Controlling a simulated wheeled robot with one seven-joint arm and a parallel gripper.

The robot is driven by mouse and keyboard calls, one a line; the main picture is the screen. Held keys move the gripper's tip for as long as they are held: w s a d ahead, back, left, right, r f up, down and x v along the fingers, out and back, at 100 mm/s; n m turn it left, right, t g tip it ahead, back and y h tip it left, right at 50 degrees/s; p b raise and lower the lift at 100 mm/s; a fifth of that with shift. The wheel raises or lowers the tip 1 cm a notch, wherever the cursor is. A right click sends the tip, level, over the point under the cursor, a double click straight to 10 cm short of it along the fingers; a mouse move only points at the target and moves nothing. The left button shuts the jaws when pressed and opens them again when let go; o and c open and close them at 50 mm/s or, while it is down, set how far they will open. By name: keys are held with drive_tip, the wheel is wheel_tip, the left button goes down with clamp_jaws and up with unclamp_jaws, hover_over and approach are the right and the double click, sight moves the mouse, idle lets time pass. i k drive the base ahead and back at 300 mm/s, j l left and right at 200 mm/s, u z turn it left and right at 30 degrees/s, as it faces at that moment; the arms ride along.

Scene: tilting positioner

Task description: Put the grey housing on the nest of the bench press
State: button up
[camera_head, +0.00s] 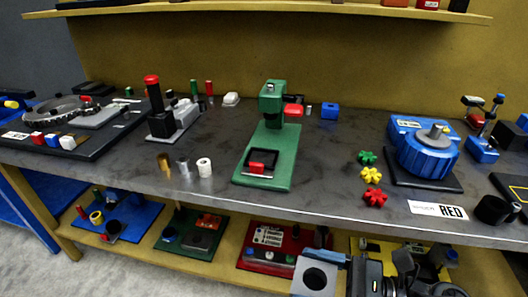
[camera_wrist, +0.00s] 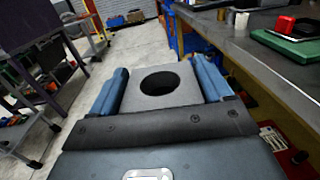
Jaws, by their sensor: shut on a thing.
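The grey housing (camera_wrist: 131,94), a block with a round dark hole in its top, sits between the two blue fingers of my gripper (camera_wrist: 163,82), which is shut on it. In the head view the housing (camera_head: 328,287) and my gripper (camera_head: 318,262) are low in the picture, in front of the bench's front edge. The green press-like stand (camera_head: 283,150), which I take as the bench press, stands on the bench beyond and left of them. A black square frame (camera_head: 250,158) with a red block (camera_head: 262,162) is on the front of its base; I cannot tell whether this frame is the nest.
The bench (camera_head: 320,180) holds a black-and-grey device with a red knob (camera_head: 152,79), small cylinders (camera_head: 204,167), coloured gears (camera_head: 372,175) and a blue round fixture (camera_head: 425,155). A lower shelf (camera_head: 150,246) carries several coloured trays. Bare bench top lies right of the green base.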

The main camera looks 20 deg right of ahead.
sight(262, 160)
drive_tip(key=i+l, duration=0.85)
drive_tip(key=i, duration=0.35)
drive_tip(key=i+j, duration=0.1)
drive_tip(key=j, duration=0.2)
drive_tip(key=i+j, duration=0.15)
drive_tip(key=j+z, duration=0.05)
drive_tip(key=j, duration=0.05)
